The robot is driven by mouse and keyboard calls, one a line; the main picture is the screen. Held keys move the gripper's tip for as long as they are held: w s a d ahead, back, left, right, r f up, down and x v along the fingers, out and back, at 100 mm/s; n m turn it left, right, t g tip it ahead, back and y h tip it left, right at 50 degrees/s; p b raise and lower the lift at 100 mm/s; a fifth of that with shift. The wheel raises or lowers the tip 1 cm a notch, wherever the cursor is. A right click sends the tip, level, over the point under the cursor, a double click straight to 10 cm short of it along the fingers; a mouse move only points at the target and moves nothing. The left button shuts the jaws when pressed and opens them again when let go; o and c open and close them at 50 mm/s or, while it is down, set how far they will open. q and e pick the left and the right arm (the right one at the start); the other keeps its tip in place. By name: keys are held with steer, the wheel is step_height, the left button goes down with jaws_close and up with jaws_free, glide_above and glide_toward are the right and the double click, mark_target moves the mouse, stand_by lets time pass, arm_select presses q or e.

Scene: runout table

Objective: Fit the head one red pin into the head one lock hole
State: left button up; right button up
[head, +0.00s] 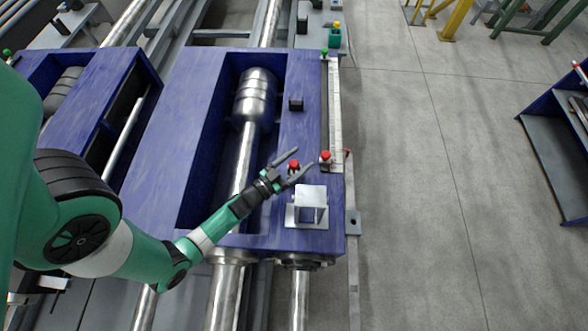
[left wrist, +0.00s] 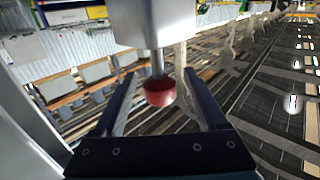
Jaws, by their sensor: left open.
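My left gripper (head: 303,160) is open over the blue housing, its two fingers spread on either side of a red pin (head: 294,166). In the left wrist view the red pin head (left wrist: 159,92) sits between the open fingers of the gripper (left wrist: 157,95), with a short metal shank running to a pale grey block (left wrist: 150,22). A gap shows on each side of the head. A second red-topped pin (head: 326,157) stands at the lower end of the white scale strip, right of the gripper. I cannot make out a lock hole. My right gripper is not in view.
A silver bracket (head: 311,197) stands on the blue housing (head: 180,130), close below the gripper. A steel roller (head: 256,95) lies in the housing's slot. A small black block (head: 296,104) sits above the gripper. Open floor (head: 430,200) lies to the right.

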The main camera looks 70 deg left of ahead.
arm_select(q)
steer(key=shift+w+a, duration=0.3)
steer(key=shift+w, duration=0.35)
jaws_close()
step_height(320, 180, up, 10)
steer(key=p, duration=0.7)
